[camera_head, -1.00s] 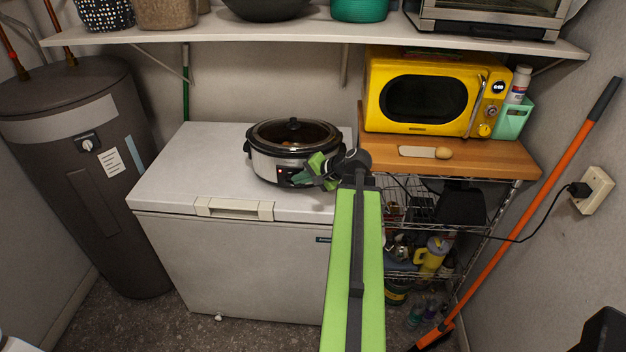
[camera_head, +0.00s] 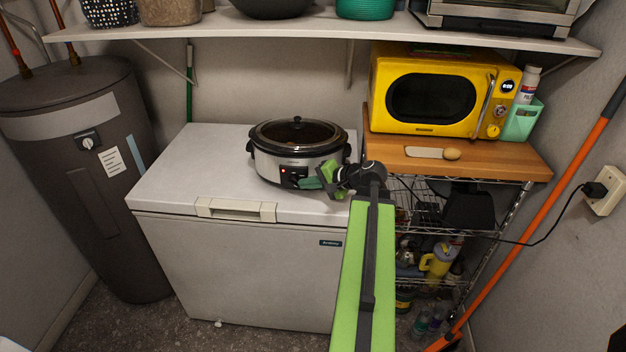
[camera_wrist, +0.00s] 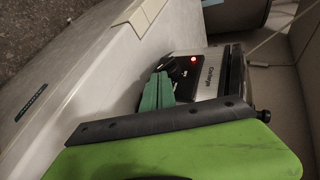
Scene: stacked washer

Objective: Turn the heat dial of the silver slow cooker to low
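The silver slow cooker (camera_head: 272,168), with black rim and glass lid, stands on the white chest freezer. Its dark front control panel (camera_head: 291,175) has a lit red light. The panel also shows in the wrist view (camera_wrist: 182,72), with its red light on. The heat dial is dark against the panel and partly hidden, so I cannot read its setting. My gripper (camera_head: 312,182) is low at the cooker's front right, its teal tips just right of the panel. In the wrist view the tips (camera_wrist: 157,92) look close together beside the panel; I cannot tell whether they touch the dial.
The white freezer (camera_head: 175,180) has free top to the left of the cooker. A wooden-topped wire rack (camera_head: 480,163) with a yellow microwave (camera_head: 432,95) stands to the right. A white shelf (camera_head: 330,32) hangs above. An orange-handled pole (camera_head: 540,225) leans at right.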

